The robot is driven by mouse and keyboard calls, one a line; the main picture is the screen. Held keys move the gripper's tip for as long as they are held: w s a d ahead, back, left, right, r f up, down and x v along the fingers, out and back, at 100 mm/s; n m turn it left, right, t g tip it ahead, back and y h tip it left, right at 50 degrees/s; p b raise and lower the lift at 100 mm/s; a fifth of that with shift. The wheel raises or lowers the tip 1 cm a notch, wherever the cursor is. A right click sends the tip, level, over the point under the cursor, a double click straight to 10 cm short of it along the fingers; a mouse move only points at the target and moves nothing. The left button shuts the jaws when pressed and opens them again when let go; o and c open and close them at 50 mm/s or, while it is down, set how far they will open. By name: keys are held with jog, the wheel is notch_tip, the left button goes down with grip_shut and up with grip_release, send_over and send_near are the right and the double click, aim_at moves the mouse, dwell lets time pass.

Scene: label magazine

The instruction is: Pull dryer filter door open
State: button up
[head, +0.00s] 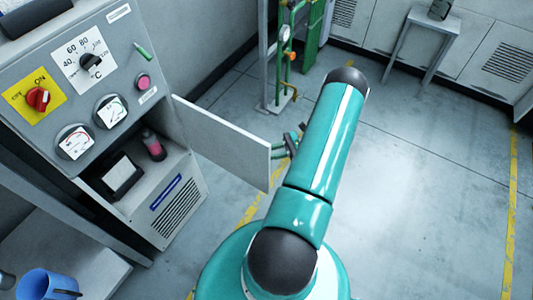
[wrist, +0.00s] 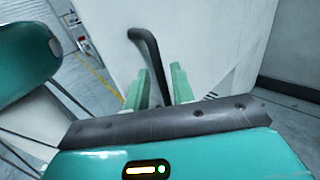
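The door (head: 222,140) is a pale panel hinged on the grey dryer cabinet (head: 150,205). It stands swung well out from the cabinet front, and the lower compartment behind it is exposed. In the wrist view the door's pale face (wrist: 205,45) fills the middle, with a bent black handle (wrist: 148,55) on it. My gripper (head: 288,146) is at the free edge of the door. In the wrist view my gripper's green fingers (wrist: 160,85) stand apart, with the lower part of the handle between them. A gap seems to show beside the handle. Contact is hard to tell.
The compartment holds a dark bottle (head: 153,145) with a pink part and a black-and-white box (head: 118,175). A blue cup (head: 45,284) stands at lower left. Green pipes (head: 285,60) rise behind the door. The floor (head: 420,180) to the right is clear.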

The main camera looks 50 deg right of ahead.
jog(key=v, duration=1.1)
jog(key=w+a+r+n+g+h, duration=0.1)
jog(key=w+a+r+n+g, duration=0.25)
jog(key=w+r, duration=0.3)
jog(key=w+a+r+n+g+h, duration=0.1)
jog(key=w+a+r+n+g, duration=0.3)
jog(key=r, duration=0.4)
jog(key=w+a+r+n+g+h, duration=0.4)
jog(key=w+a+r, duration=0.3)
jog(key=a+r, duration=0.4)
jog(key=s+a+r+n+t+h, duration=0.3)
jog(key=a+r+n, duration=0.4)
jog(key=a, duration=0.5)
jog(key=s+a+r+n+t+h, duration=0.3)
jog(key=s+a+r+n+h, duration=0.2)
jog(key=a, duration=0.7)
jog(key=shift+s+a+r+n, duration=0.4)
jog(key=shift+s+r+n, duration=0.45)
jog(key=shift+r+n, duration=0.1)
